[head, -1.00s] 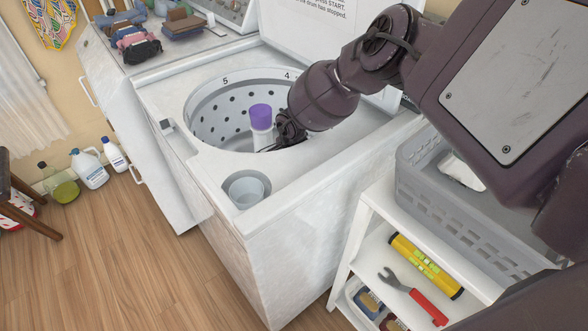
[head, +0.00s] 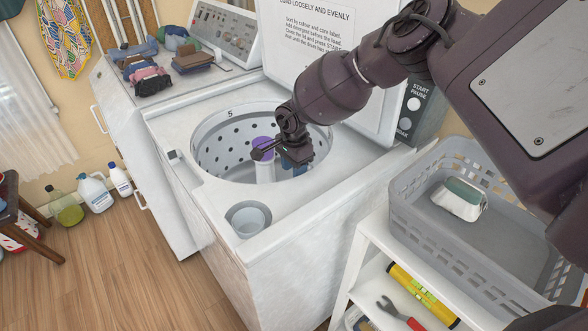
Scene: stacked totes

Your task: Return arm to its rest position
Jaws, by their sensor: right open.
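My right arm comes in from the upper right. Its gripper (head: 270,162) is over the open washer drum (head: 222,150), at about rim height, and is open. In the picture its fingers lie in front of the purple top of the white agitator post (head: 264,168); I cannot tell whether they touch it. Something blue (head: 291,180) lies in the drum behind and below the gripper, partly hidden. I see nothing held in the gripper. My left gripper is out of view.
The washer's raised lid (head: 320,60) stands behind my arm. A grey basket (head: 500,250) holding a white and green item (head: 461,199) sits on a white shelf (head: 375,240) at right. Folded clothes (head: 190,58) lie on the neighbouring machine. Bottles (head: 95,190) stand on the floor at left.

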